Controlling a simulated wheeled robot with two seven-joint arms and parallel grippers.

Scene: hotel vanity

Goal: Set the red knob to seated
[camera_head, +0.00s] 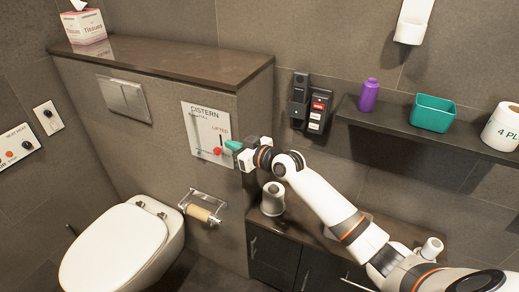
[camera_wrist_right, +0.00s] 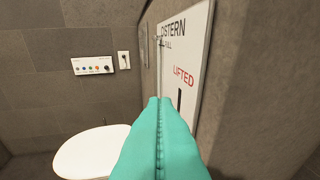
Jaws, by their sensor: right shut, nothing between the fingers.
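The red knob (camera_head: 217,151) sits on the white cistern panel (camera_head: 200,120), at the lower right, below the word LIFTED. My right gripper (camera_head: 233,146) has teal fingers, shut and empty. Its tips are close beside the knob, on the right in the head view; I cannot tell whether they touch it. In the right wrist view the shut fingers (camera_wrist_right: 160,140) fill the lower middle and hide the knob. The panel (camera_wrist_right: 188,60) and part of a dark slot show beyond them. My left gripper is not in view.
A toilet (camera_head: 118,245) stands below left, with a paper roll holder (camera_head: 203,206) under the panel. A dark shelf (camera_head: 420,135) on the right bears a purple bottle (camera_head: 369,95) and a teal bin (camera_head: 432,113). Black wall units (camera_head: 299,95) are right of the panel.

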